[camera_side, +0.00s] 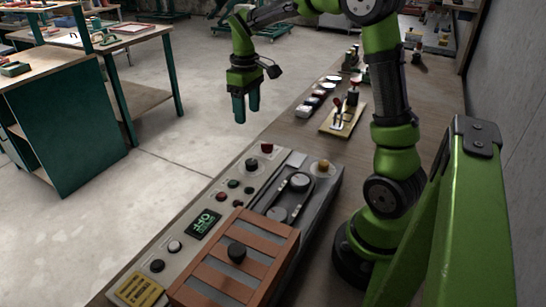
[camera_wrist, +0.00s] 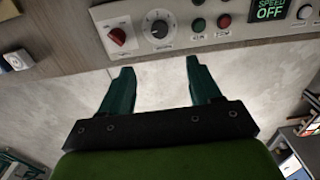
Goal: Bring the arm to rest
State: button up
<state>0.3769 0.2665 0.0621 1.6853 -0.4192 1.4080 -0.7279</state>
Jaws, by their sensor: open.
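My gripper (camera_side: 247,107) hangs in the air past the table's left edge, over the bare floor, fingers pointing down. In the wrist view its two dark green fingers (camera_wrist: 159,80) are apart with nothing between them. The green arm rises from its base on the wooden table (camera_side: 292,125) and reaches over toward the back left. The grey control panel (camera_side: 196,232) lies in front of and below the gripper, apart from it. Its display (camera_side: 204,223) reads OFF; in the wrist view the display (camera_wrist: 270,9) reads SPEED OFF.
A wooden slatted cover (camera_side: 225,262) with a black knob sits on the machine's near part. A board with small levers (camera_side: 343,118) and a row of switches (camera_side: 312,103) stand on the table behind. Workbenches (camera_side: 75,135) are at left. Open floor lies between.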

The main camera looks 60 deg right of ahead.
jog(key=shift+r, duration=0.5)
jog(key=s+a+r+m+t+y, duration=0.1)
jog(key=s+a+r+m+t, duration=0.1)
jog(key=s+a, duration=0.5)
jog(key=s+a+r+m+t+y, duration=0.1)
jog(key=s+a+r+m+t, duration=0.1)
jog(key=s+a+t, duration=0.3)
jog(key=s+a, duration=0.3)
jog(key=a, duration=0.1)
jog(key=shift+a+r, duration=0.15)
jog(key=shift+r, duration=0.2)
